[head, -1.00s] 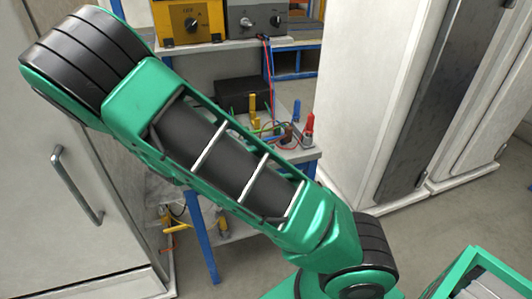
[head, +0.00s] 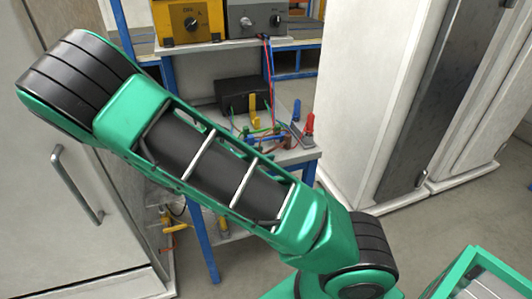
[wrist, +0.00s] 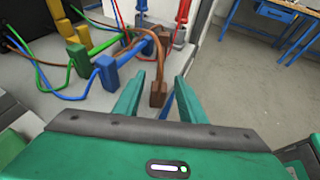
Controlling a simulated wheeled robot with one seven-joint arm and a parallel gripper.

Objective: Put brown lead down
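In the wrist view, the fingers of my gripper (wrist: 160,80) stand apart. The brown lead's block-shaped end (wrist: 158,94) shows in the gap between them, with space visible on both sides. I cannot tell its height relative to the tabletop. Its brown cable (wrist: 158,45) loops back over the bench among the other leads. In the head view, my gripper is hidden behind my green arm, and the cluster of leads lies on the small bench top (head: 300,155).
Blue (wrist: 106,72), green (wrist: 79,60) and yellow (wrist: 82,36) lead ends stand left of the gripper. Red lead ends (wrist: 182,22) are beyond it. A black box (head: 243,94) sits at the back of the bench. A white cabinet (head: 370,90) stands to the right.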

